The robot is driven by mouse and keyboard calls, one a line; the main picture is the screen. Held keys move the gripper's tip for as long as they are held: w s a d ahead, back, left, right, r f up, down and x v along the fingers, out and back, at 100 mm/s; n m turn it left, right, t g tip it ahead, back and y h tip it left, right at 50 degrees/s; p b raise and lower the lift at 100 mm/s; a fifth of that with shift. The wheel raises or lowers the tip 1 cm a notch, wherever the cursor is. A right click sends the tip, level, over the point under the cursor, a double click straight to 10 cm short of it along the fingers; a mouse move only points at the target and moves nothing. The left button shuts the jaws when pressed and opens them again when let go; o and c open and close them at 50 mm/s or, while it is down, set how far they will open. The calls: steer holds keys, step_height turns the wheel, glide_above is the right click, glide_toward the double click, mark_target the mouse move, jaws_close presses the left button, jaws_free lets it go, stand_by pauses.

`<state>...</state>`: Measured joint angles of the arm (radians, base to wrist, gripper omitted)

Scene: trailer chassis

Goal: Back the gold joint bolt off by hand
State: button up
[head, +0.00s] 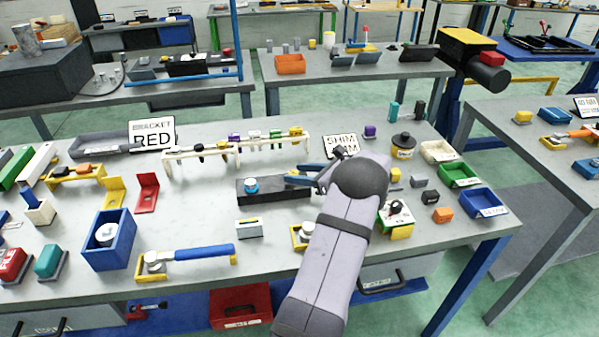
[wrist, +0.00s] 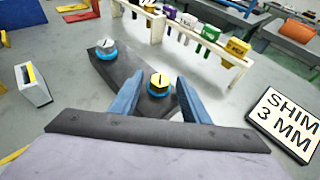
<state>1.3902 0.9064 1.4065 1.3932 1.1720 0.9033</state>
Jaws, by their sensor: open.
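The gold joint bolt (wrist: 158,82) has a gold head with a dark line across it and a blue ring below. It stands at the near end of a dark bar (wrist: 128,70) in the wrist view. A silver-topped bolt (wrist: 106,47) with a blue ring stands at the bar's far end, and it also shows in the head view (head: 251,186). My gripper (head: 292,175) is open above the bar's right end, which it partly covers in the head view. In the wrist view the gold bolt appears between the blue fingertips; contact cannot be told.
A white rack (head: 188,155) with several coloured clips stands behind the bar. A SHIM 3 MM sign (wrist: 285,118) stands to the right. A small grey-white block (head: 249,228) sits in front. A blue-handled wrench (head: 205,252) lies near the front edge.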

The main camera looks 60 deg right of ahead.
steer(key=shift+c, duration=0.7)
steer(key=c, duration=0.9)
steer(key=shift+w+d+r+n+y, duration=0.1)
steer(key=shift+d+n+y, duration=0.05)
steer(key=shift+n+y, duration=0.55)
steer(key=shift+w+d+n+y, duration=0.1)
steer(key=shift+d+n+y, duration=0.05)
steer(key=shift+n+y, duration=0.55)
steer(key=shift+s+y+b, duration=0.1)
steer(key=shift+y+b, duration=0.25)
steer(key=shift+y, duration=0.15)
steer(key=o, duration=1)
steer(key=shift+o, duration=0.2)
steer(key=shift+s, duration=0.1)
